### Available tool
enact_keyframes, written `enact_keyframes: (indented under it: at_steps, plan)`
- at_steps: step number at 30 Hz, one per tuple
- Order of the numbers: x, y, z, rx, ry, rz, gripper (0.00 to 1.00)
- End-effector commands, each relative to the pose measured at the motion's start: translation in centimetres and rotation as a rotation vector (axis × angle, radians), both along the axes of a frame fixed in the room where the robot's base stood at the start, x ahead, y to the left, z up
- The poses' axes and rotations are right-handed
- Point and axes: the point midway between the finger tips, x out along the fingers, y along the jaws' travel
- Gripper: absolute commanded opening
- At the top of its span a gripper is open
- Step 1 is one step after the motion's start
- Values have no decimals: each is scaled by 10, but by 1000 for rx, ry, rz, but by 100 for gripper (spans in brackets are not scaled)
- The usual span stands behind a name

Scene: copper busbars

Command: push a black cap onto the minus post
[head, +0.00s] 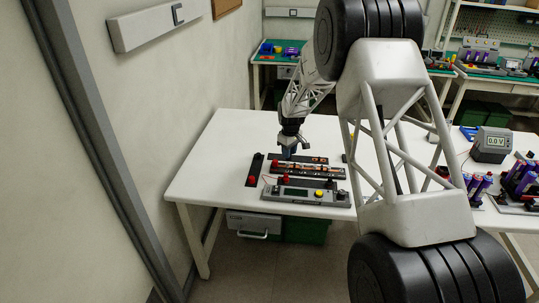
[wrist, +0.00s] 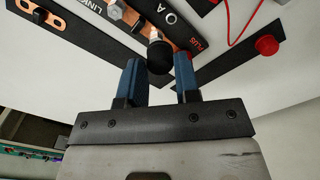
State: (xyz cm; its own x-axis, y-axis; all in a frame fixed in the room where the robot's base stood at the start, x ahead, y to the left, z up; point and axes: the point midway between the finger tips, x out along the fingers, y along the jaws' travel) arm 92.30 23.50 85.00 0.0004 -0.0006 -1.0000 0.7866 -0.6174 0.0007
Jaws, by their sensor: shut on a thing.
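My gripper (wrist: 157,66) has two blue fingers, which are shut on a black cap (wrist: 160,57). A short metal stud (wrist: 155,36) shows just beyond the cap, at the edge of a dark board with copper parts (wrist: 175,27). I cannot tell whether the cap touches the stud. Red lettering reading PLUS is on the board beside the cap; no minus label is readable. In the head view my gripper (head: 288,154) points down over the back of the boards, and the cap is too small to make out.
A red cap (wrist: 267,45) stands on a dark strip to the right in the wrist view. The white table (head: 215,150) is clear at left.

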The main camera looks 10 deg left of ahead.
Motion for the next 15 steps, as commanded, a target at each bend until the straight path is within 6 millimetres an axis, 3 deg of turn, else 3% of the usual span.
enact_keyframes:
  at_steps: [1, 15]
  plan:
    - [3, -19, 2, 0, 0, -5, 15]
    - [14, -165, 18, -1, -1, -5, 15]
